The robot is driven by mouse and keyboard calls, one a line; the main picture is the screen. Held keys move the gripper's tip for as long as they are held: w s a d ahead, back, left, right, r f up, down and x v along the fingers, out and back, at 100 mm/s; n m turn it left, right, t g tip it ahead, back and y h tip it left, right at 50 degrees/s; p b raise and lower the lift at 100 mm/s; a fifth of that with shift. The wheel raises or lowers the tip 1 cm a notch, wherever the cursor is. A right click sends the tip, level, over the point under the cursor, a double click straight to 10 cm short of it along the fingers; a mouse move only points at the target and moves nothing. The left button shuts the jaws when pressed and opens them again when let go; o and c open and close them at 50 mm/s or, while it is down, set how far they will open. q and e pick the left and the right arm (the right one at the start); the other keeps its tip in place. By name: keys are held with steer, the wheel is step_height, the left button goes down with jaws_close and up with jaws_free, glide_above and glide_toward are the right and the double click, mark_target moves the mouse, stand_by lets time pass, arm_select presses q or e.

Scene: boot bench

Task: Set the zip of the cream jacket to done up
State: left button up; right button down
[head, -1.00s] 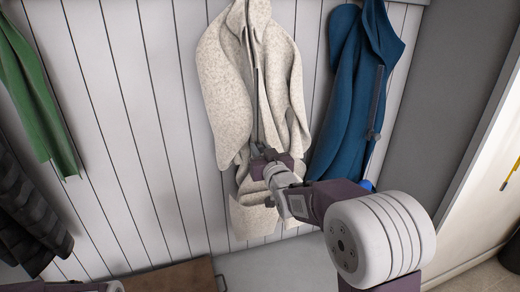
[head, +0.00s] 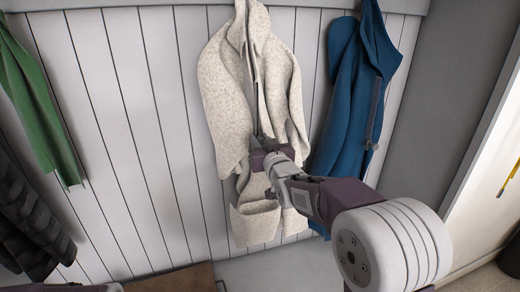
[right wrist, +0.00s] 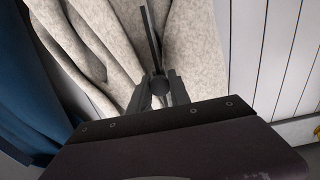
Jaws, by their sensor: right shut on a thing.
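The cream jacket (head: 226,95) hangs against the panelled wall in the middle of the head view, and also fills the middle of the right wrist view (right wrist: 195,45). A dark zip strip (right wrist: 150,35) runs up its front from the gripper. My right gripper (head: 258,143) is at the lower front of the jacket, above the pockets. In the right wrist view its fingers (right wrist: 159,94) are shut on the dark, rounded zip slider (right wrist: 159,83). The front edges spread apart near the collar. The gripper and arm hide part of the front just below the slider. My left gripper is not in view.
A blue jacket (head: 345,110) hangs close on the right, behind my right arm. A green garment (head: 42,110) and a dark quilted one (head: 28,215) hang at the left. Bare wall panels (head: 140,130) lie between. A brown surface (head: 165,280) is below.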

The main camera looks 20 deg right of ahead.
step_height(320, 180, up, 14)
steer(key=p, duration=0.6)
steer(key=shift+s, duration=0.1)
steer(key=c, duration=1.2)
jaws_free()
steer(key=shift+s, duration=0.1)
steer(key=shift+s+f, duration=0.15)
steer(key=shift+s, duration=0.2)
steer(key=s+b, duration=0.2)
steer(key=s, duration=0.6)
steer(key=shift+s+d+b, duration=0.15)
steer(key=shift+s+b, duration=0.05)
steer(key=shift+b, duration=0.15)
